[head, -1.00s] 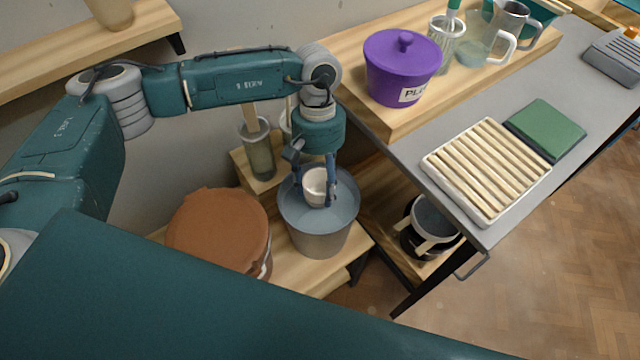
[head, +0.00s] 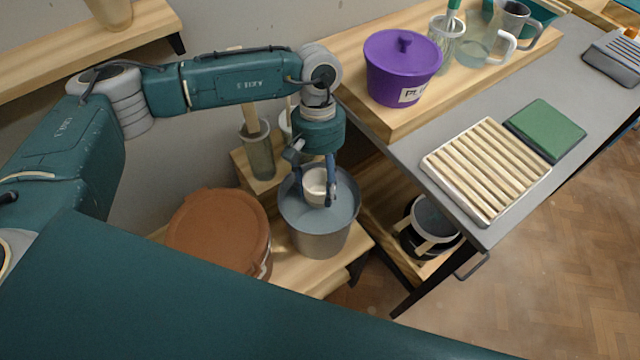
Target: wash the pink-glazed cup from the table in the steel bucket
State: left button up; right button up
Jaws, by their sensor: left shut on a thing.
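The steel bucket (head: 320,243) stands on a low wooden shelf and holds grey-blue liquid. My left gripper (head: 317,190) points down into the bucket's mouth, shut on a small cup (head: 316,183). The cup looks pale, whitish to faintly pink, and sits upright between the fingers inside the bucket's outline. I cannot tell how far its lower part is in the liquid. My right gripper is not in view.
A brown lidded bucket (head: 218,232) stands close left of the steel bucket. The grey table (head: 405,150) at right bears a slatted rack (head: 487,170), a green pad (head: 545,129) and a purple lidded pot (head: 402,68) on a raised shelf. A dark bucket (head: 428,225) sits below.

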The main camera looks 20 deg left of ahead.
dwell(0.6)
pick_arm(q)
jog(key=shift+r+p, duration=1.25)
jog(key=shift+r, duration=1.55)
jog(key=shift+d+r, duration=0.2)
jog(key=shift+r, duration=0.25)
jog(key=shift+s+f, duration=0.1)
jog(key=shift+f, duration=0.1)
